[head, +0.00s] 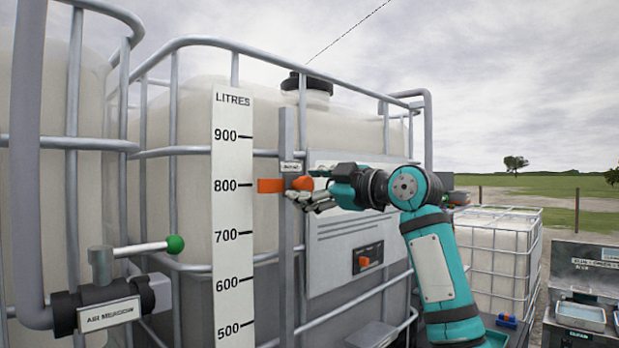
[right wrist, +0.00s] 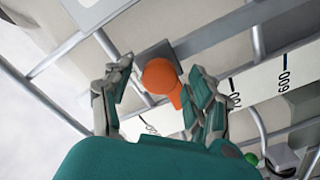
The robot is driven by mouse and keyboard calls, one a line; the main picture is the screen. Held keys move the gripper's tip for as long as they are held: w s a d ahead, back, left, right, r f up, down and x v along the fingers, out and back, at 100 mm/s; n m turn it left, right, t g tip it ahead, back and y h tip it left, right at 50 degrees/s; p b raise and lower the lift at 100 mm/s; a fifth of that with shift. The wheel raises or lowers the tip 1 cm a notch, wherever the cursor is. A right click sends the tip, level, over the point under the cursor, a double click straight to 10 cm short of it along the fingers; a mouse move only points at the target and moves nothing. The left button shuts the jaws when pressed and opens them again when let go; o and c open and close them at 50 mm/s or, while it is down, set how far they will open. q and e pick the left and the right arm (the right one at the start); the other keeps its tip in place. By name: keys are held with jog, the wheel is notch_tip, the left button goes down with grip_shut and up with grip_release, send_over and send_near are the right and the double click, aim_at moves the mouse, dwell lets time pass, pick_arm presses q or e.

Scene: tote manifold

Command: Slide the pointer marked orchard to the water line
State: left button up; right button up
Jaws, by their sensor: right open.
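The orange pointer (head: 270,185) sits on a grey vertical rail (head: 287,240) beside the white litre scale (head: 232,260), level with about the 800 mark. A small label above it is too small to read. Its round orange knob (head: 302,184) faces my right gripper (head: 309,196). In the right wrist view the knob (right wrist: 160,77) lies between the spread fingers of my open right gripper (right wrist: 158,70), with gaps on both sides. My left gripper is out of view.
Tubular cage bars (head: 190,150) surround the tote. A white panel (head: 345,225) with a small orange part (head: 364,261) stands right of the rail. A green-knobbed valve lever (head: 145,247) is at left. Another caged tote (head: 500,250) stands at right.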

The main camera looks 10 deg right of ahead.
jog(key=shift+w, duration=0.1)
jog(key=shift+c, duration=0.2)
grip_shut()
